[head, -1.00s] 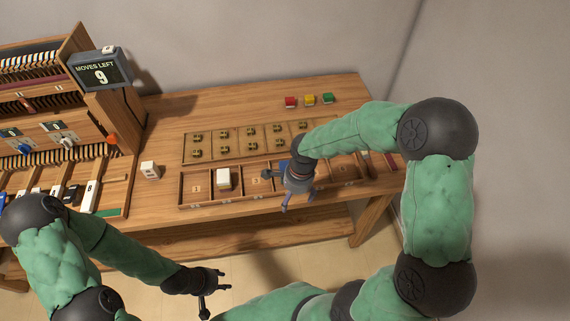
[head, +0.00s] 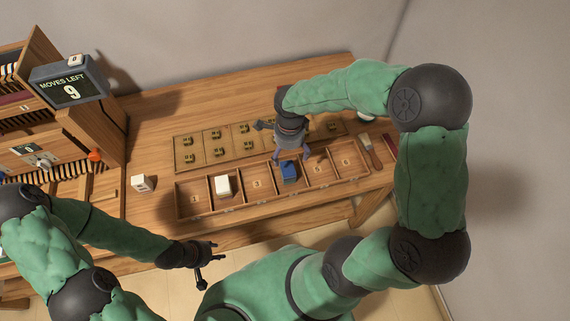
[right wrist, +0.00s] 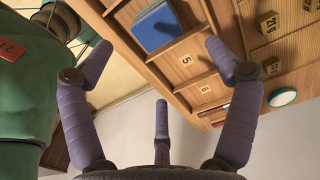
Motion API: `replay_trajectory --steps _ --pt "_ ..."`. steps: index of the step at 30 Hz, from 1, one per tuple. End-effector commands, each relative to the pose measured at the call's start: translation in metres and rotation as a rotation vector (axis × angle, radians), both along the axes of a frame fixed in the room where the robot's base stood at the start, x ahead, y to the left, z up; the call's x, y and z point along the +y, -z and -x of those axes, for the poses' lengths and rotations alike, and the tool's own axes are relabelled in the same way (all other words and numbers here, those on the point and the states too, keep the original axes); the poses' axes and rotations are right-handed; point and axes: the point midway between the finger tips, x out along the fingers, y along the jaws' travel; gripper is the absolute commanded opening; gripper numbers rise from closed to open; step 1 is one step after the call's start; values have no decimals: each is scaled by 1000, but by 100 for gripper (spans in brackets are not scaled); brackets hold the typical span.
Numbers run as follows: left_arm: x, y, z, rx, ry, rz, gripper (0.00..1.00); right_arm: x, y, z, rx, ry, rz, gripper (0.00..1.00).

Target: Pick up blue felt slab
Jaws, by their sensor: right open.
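The blue felt slab (head: 289,173) lies in the fourth compartment of the numbered wooden tray (head: 234,211). It also shows in the right wrist view (right wrist: 157,27), near the top, partly cut off by the frame edge. My right gripper (head: 291,156) is just above and behind the slab in the head view, with its fingers spread. In the right wrist view the open fingers (right wrist: 160,62) are apart with nothing between them. My left gripper (head: 212,262) is open and empty, in front of the table and away from the slab.
A white block (head: 223,187) sits in the second compartment, and another (head: 144,183) stands left of the tray. A wooden board with brass pieces (head: 196,150) lies behind the tray. A brush (head: 371,152) lies to its right. The moves-left display (head: 68,85) shows 9.

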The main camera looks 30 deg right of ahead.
Motion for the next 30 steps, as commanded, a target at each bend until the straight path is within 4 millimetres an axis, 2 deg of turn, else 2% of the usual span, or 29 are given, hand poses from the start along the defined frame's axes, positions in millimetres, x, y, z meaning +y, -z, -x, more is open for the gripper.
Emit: replay_trajectory --steps 1,3,14,23,30 --pt "0 3 1 1 0 0 40 0 11 1 5 0 -1 88" --pt "0 5 1 2 1 0 40 0 21 1 3 -1 0 88" --pt "0 9 0 1 0 0 40 1 44 1 3 -2 -1 88" --pt "0 18 0 0 0 0 40 4 83 0 3 -1 -2 88" --pt "0 18 0 1 0 0 40 4 87 0 0 -1 -1 88"
